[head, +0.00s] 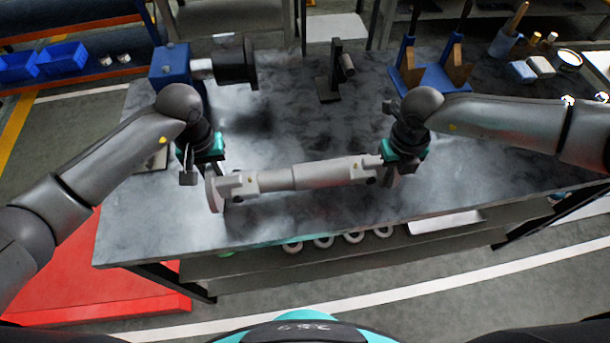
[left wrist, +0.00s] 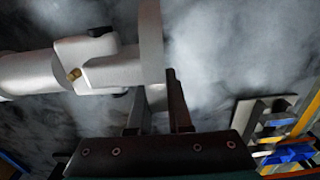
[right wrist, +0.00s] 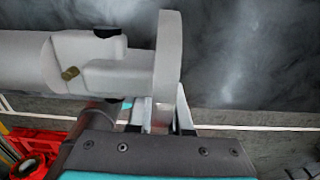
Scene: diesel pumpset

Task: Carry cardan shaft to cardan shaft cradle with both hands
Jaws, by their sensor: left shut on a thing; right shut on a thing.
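The cardan shaft (head: 305,176) is a pale grey bar with a joint and round flange at each end. It lies level from left to right over the bench's front half; its height above the top is hard to judge. My left gripper (head: 205,172) is shut on the left flange, which shows between its fingers in the left wrist view (left wrist: 151,45). My right gripper (head: 397,165) is shut on the right flange, also seen in the right wrist view (right wrist: 169,50). A blue stand with brown V-shaped blocks (head: 458,72), apparently the cradle, stands at the bench's back right.
The dark bench top (head: 150,225) is clear around the shaft. A blue machine with a black cylinder (head: 236,64) stands back left, a black bracket (head: 332,75) back middle. A blue cup (head: 502,44) and small items are far right. A red platform (head: 120,275) is front left.

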